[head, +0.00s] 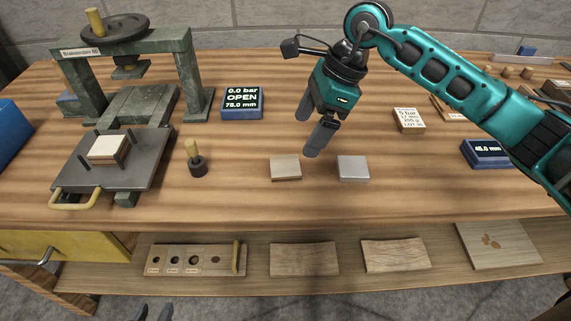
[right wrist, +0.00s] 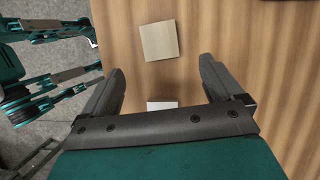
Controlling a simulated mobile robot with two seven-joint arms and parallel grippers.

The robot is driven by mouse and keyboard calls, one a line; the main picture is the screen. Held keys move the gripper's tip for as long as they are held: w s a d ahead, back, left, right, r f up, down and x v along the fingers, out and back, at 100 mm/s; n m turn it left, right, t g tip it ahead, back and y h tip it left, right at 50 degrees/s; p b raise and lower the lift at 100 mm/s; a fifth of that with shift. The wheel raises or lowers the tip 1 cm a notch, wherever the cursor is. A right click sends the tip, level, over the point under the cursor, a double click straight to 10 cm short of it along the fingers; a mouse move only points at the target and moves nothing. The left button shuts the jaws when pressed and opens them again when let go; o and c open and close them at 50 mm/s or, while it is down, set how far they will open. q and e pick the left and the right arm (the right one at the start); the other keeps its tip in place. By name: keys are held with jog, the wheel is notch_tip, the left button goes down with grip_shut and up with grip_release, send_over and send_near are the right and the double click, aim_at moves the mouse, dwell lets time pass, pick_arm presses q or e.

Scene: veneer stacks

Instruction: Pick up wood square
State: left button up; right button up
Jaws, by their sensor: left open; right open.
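A thin pale wood square (head: 286,168) lies flat on the table in the head view, left of a grey metal square (head: 353,168). In the right wrist view the wood square (right wrist: 159,40) is ahead of the fingertips, and the metal square (right wrist: 162,105) is partly hidden by the gripper. My right gripper (head: 307,135) is open and empty, above the table and apart from the wood square. Its open fingers (right wrist: 162,70) also show in the right wrist view. My left gripper (head: 155,313) shows only its separated fingertips at the bottom edge.
A press (head: 130,68) stands at the back left, with a stack (head: 108,148) on its plate. A dark knob-handled tool (head: 196,164) is left of the wood square. Displays (head: 242,103) and a label block (head: 408,120) stand farther back. A lower shelf (head: 350,283) holds several boards.

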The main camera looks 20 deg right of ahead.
aim_at(287, 165)
jog(key=x, duration=0.9)
jog(key=shift+s, duration=0.1)
jog(key=shift+c, duration=0.3)
jog(key=c, duration=1.1)
